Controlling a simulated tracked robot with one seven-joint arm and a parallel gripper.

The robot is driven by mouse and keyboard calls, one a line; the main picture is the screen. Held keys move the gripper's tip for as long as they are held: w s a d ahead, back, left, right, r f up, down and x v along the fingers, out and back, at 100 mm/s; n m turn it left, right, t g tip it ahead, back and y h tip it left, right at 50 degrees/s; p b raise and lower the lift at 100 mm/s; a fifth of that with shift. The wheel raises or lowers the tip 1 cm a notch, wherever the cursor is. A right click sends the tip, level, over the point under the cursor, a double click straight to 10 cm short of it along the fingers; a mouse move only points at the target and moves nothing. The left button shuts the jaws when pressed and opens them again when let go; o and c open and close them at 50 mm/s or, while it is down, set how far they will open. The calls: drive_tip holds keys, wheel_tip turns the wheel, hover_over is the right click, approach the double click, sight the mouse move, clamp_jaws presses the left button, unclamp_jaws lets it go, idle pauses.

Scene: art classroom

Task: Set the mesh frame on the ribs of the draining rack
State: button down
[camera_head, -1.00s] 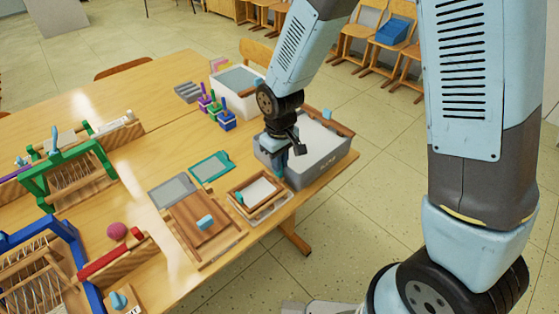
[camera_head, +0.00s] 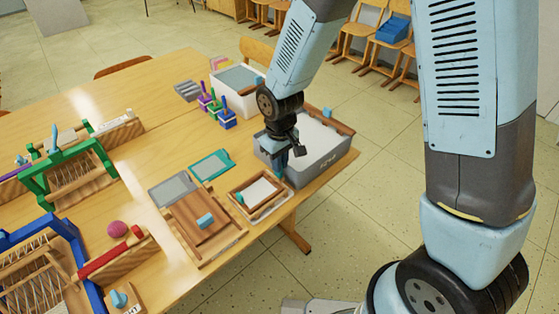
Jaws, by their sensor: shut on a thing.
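A grey tub (camera_head: 325,167) stands at the table's right edge. A wooden bar (camera_head: 343,128) with a light blue tab (camera_head: 327,113) runs along its far side, beside a white surface; this looks like the mesh frame, lying in or over the tub. My gripper (camera_head: 283,163) is shut at the tub's near left side, seemingly on a blue tab of that frame; the fingers hide the grip. I cannot make out ribs, so which thing is the draining rack is unclear.
A white bin (camera_head: 240,100) with a grey top stands behind, near small coloured pots (camera_head: 227,119). A wooden board with a blue block (camera_head: 205,221), a grey sheet (camera_head: 173,188) and a teal frame (camera_head: 211,165) lie left. Looms (camera_head: 70,178) fill the far left.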

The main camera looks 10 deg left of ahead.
idle(0.3)
drive_tip(key=c, duration=1.1)
unclamp_jaws()
drive_tip(key=shift+o, duration=0.2)
drive_tip(key=shift+w+r, duration=0.15)
drive_tip(key=shift+r, duration=0.4)
wheel_tip(320, 180, up, 13)
drive_tip(key=shift+f, duration=0.2)
